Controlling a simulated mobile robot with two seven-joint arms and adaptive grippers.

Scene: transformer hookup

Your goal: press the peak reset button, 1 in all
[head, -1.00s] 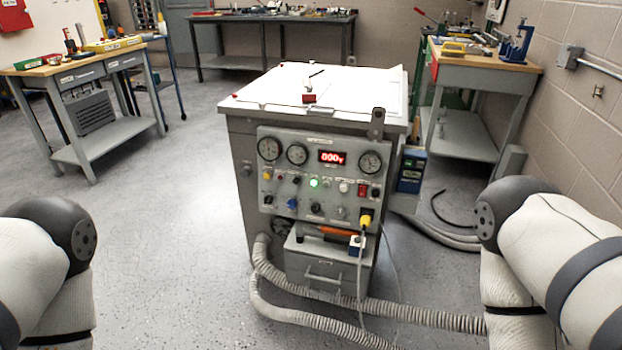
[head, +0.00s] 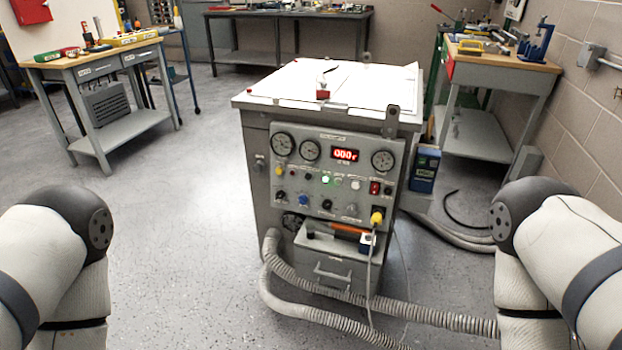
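A grey test cabinet (head: 255,180) with a control panel (head: 282,210) on its front stands ahead in the head view. The panel has three round gauges, a red lit display (head: 344,155), a glowing green lamp (head: 326,180), a white round button or lamp (head: 355,184), a red switch (head: 375,187), and several small knobs, one of them blue (head: 303,200). The labels are too small to read, so I cannot tell which control is the peak reset button. Both my arms show at the lower left and right edges, well short of the panel. Neither gripper is in view.
Ribbed grey hoses (head: 350,298) lie on the floor before the cabinet. A yellow plug (head: 377,218) with a cable hangs at the panel's lower right. Workbenches (head: 95,70) (head: 500,65) stand left and right. The floor left of the cabinet is clear.

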